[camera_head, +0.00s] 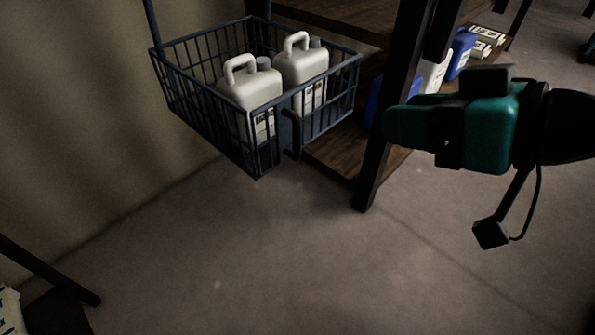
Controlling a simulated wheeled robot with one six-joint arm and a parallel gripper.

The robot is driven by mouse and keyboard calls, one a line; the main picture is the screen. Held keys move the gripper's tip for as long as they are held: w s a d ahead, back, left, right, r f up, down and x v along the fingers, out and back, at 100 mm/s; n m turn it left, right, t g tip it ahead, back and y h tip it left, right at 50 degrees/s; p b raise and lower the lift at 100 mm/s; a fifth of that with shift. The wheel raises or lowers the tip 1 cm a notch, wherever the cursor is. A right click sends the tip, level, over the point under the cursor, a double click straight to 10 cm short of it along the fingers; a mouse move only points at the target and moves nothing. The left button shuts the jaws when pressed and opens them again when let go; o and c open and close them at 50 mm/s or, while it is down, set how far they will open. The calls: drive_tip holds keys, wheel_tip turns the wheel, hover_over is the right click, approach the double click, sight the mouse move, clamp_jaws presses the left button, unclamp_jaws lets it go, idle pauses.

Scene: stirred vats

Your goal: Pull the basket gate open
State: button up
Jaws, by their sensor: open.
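A dark wire basket (205,118) hangs at the upper left by the wall, with two pale jugs, a front one (250,92) and a rear one (302,68), upright inside. The basket gate (338,100) appears to be the barred panel on its right-facing side, and it looks shut. A dark upright handle (293,133) stands out near the panel's left end. My gripper (412,124), teal and black, reaches in from the right and points left. It is open and apart from the handle and basket. Its fingers overlap in this side view, so their gap is hidden.
A wooden shelf rack with a dark post (383,130) stands right behind the basket, between it and my gripper. A blue container (461,52) and a white container (434,76) sit on its lower board. The floor (280,255) in front is clear.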

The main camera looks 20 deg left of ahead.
drive_tip(key=w+a+f+t+y+b, duration=0.1)
drive_tip(key=a+f+t+y+b, duration=0.1)
drive_tip(key=f+b, duration=0.6)
drive_tip(key=w+a+f+t+y+b, duration=0.1)
drive_tip(key=w+f+t+b, duration=0.15)
drive_tip(key=f+b, duration=0.6)
drive_tip(key=p, duration=1.5)
approach(300, 133)
drive_tip(key=shift+t, duration=0.35)
drive_tip(key=x, duration=0.9)
drive_tip(key=shift+a, duration=0.4)
drive_tip(key=shift+w+a+f, duration=0.2)
drive_tip(key=shift+w+a, duration=0.15)
drive_tip(key=shift+a, duration=0.1)
clamp_jaws()
